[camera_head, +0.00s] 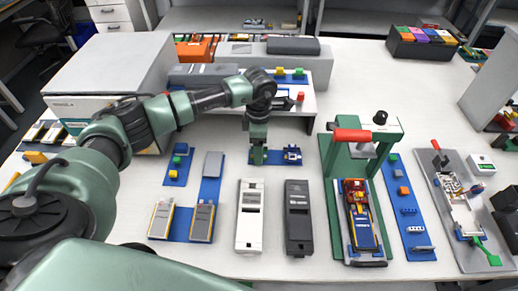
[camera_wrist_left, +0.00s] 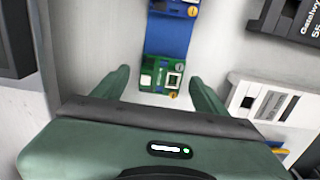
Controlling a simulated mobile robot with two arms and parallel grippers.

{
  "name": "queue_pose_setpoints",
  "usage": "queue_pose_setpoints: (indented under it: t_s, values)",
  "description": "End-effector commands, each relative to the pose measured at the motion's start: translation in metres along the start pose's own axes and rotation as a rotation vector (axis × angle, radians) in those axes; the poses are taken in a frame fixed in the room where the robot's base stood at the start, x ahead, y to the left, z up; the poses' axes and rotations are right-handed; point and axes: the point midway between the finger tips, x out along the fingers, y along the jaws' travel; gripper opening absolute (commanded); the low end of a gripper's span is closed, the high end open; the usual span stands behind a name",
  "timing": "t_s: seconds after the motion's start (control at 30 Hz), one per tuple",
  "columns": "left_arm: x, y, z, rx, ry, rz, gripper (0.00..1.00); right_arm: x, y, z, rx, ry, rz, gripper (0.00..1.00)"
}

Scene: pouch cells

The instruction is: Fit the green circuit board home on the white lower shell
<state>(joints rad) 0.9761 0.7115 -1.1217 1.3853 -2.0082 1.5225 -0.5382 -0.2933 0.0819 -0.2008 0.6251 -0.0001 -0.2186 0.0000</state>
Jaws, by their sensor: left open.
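The green circuit board (camera_wrist_left: 158,76) lies on the end of a blue mat (camera_wrist_left: 168,35) in the left wrist view. My left gripper (camera_wrist_left: 160,90) is open, with its fingers apart on either side of the board and the board between them in the picture; contact cannot be told. In the head view my left gripper (camera_head: 258,158) points down over the left end of the mat and mostly hides the board. The white lower shell (camera_head: 250,225) lies on the table in front of the gripper; its end also shows in the left wrist view (camera_wrist_left: 245,92). My right gripper is not in view.
A dark shell (camera_head: 299,225) lies right of the white one. A blue-white small part (camera_head: 292,154) sits on the mat's other end. A green press with a red handle (camera_head: 352,135) stands to the right. Blue trays with parts (camera_head: 209,192) lie left. Bare table separates mat and shells.

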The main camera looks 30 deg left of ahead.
Motion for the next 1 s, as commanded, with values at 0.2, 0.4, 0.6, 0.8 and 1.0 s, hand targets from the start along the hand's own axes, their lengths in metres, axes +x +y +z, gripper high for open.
queue_pose_setpoints:
  t_s: [0.2,0.4,0.6,0.8,1.0]
  values:
    - [0.0,0.0,0.0,0.0,0.0,0.0,0.53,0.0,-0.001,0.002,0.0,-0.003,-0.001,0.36]
    - [0.0,0.0,0.0,-0.001,-0.001,0.0,0.11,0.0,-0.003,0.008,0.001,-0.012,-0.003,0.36]
    - [-0.001,0.0,0.0,-0.001,-0.001,0.0,0.1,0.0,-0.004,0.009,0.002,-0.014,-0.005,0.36]
    - [-0.012,0.001,0.001,-0.001,-0.003,0.002,0.1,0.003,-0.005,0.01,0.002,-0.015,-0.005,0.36]
    - [-0.046,0.002,0.001,0.0,-0.005,0.005,0.1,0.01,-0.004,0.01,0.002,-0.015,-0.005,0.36]
